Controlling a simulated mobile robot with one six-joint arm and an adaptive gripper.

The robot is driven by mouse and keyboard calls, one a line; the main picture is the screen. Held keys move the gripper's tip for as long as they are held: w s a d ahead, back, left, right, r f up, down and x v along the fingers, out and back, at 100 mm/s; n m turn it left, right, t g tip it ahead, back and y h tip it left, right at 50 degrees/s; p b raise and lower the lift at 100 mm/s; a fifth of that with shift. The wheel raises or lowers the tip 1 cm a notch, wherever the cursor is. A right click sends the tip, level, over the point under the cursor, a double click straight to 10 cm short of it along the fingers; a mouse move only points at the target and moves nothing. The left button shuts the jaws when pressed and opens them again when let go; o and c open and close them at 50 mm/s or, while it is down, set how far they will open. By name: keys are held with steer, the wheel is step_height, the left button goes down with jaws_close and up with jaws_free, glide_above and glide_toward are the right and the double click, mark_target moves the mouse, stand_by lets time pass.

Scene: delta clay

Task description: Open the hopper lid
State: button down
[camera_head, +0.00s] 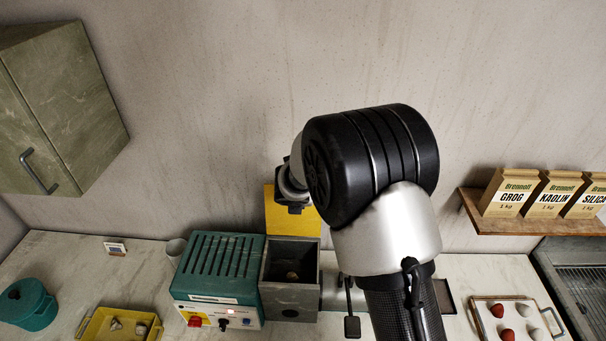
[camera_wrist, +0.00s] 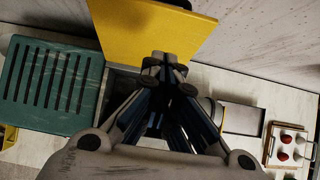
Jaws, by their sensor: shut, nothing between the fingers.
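The yellow hopper lid (camera_head: 279,220) stands raised at the back of the grey hopper box (camera_head: 290,301). The box's top is open, and a small brownish lump (camera_head: 292,275) shows inside. In the wrist view the lid (camera_wrist: 140,32) fills the upper middle, with a dark part at its top edge. My gripper (camera_wrist: 168,72) is shut and empty, its fingertips overlapping the lid's lower part in the picture. I cannot tell whether they touch it. In the head view my arm covers the lid's right side and much of my gripper.
A teal slatted machine (camera_head: 219,268) with a red knob stands left of the hopper. A yellow tray (camera_head: 96,325) and teal pot (camera_head: 27,304) are farther left. A white tray (camera_head: 480,324) with red and white lumps lies right. A shelf (camera_head: 529,226) holds bags on the wall.

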steer(key=shift+w+r, duration=2.65)
steer(key=shift+w, duration=1.6)
steer(key=s+d+r+m+g+h+b, duration=0.1)
steer(key=s+d+m+b, duration=0.7)
steer(key=s, duration=0.3)
steer(key=s+d+m+b, duration=0.6)
steer(key=s+m+b, duration=0.3)
steer(key=s+m, duration=0.1)
steer(key=s+f+m+b, duration=0.5)
steer(key=s+m, duration=0.1)
steer(key=s, duration=0.3)
steer(key=s+d+f+m+g+b, duration=0.1)
steer(key=s+f+m+b, duration=0.3)
steer(key=s, duration=0.5)
steer(key=s+d+f+m+y+b, duration=0.1)
steer(key=s+f+m+b, duration=0.4)
steer(key=s+f+m, duration=0.2)
steer(key=shift+s+d+f+m+g+b, duration=0.2)
steer(key=shift+s+f+m+g+b, duration=0.15)
steer(key=shift+s, duration=0.85)
